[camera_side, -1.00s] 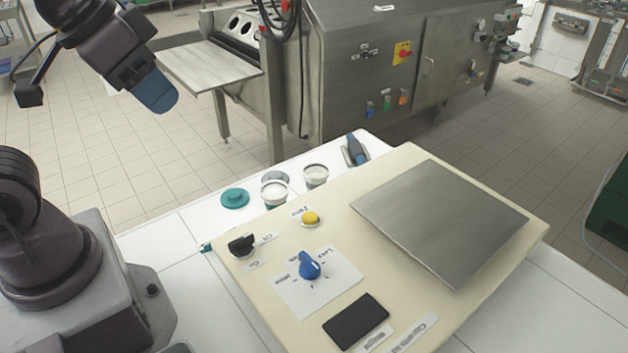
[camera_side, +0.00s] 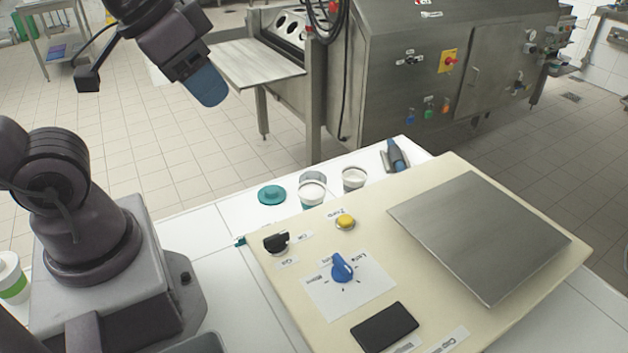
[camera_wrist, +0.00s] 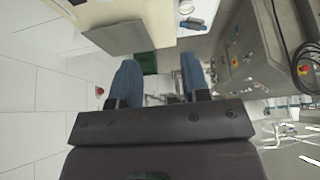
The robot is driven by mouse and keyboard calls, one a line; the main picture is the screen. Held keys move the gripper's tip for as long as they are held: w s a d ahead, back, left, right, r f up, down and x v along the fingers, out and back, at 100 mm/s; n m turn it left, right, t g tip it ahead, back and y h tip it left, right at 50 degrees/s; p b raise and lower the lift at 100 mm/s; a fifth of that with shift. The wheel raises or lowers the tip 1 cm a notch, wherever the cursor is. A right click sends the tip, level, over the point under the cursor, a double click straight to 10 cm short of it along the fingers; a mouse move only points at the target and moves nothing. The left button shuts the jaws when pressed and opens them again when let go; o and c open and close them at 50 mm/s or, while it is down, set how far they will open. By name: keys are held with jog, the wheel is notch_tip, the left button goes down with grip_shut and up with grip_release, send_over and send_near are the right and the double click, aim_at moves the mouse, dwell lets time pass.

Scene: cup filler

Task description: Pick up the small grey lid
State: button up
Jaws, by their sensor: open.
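In the side view, a small grey disc that looks like the grey lid (camera_side: 311,176) lies on the white table, partly hidden behind a cup with white contents (camera_side: 312,190). A teal lid with a knob (camera_side: 272,195) lies to its left. My gripper (camera_side: 208,88) is up at the upper left, high above and well apart from the lids. In the wrist view, my gripper (camera_wrist: 158,75) shows two blue fingers spread apart with nothing between them. I cannot make out the grey lid in the wrist view.
The cream panel (camera_side: 375,235) with knobs, a yellow button and a steel plate (camera_side: 480,235) is in front. A lidded cup (camera_side: 12,280) stands at the left edge.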

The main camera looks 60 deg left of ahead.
dwell(0.3)
jog(key=o, duration=1.1)
jog(key=m+g, duration=0.6)
jog(key=m, duration=0.5)
send_near(314, 175)
notch_tip(314, 175, down, 9)
jog(key=shift+s+f, duration=0.15)
jog(key=shift+f, duration=0.05)
